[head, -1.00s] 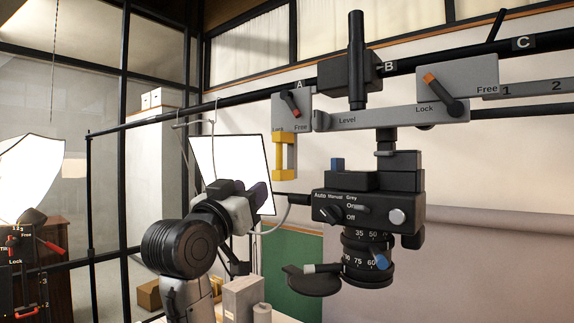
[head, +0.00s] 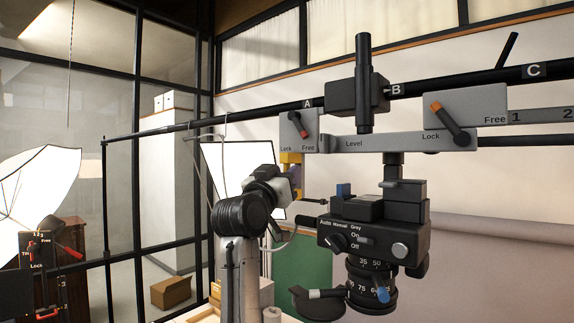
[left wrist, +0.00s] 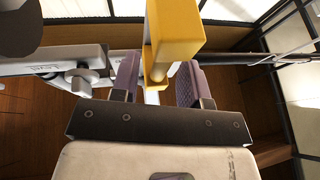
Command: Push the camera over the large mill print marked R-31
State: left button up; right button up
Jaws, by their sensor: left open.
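The black camera (head: 372,237) hangs lens down from a grey carriage arm (head: 400,144) under the black rail (head: 220,118). Its lens (head: 372,285) has number rings and a blue knob. A yellow handle (head: 290,157) hangs under the carriage's left block (head: 299,132). My left gripper (head: 286,183) is raised at this handle. In the left wrist view, its purple-lined fingers (left wrist: 157,85) stand apart, one on each side of the yellow handle (left wrist: 175,28); I cannot tell whether they touch it. The R-31 print is not in view. My right gripper is not in view.
A black disc (head: 318,302) stands beside the lens. White light panels (head: 38,190) are at left.

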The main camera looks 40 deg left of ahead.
pick_arm(q)
jog(key=shift+w+a+r, duration=0.1)
jog(key=shift+w+r, duration=0.15)
jog(key=shift+w, duration=0.45)
jog(key=shift+c, duration=0.2)
grip_shut()
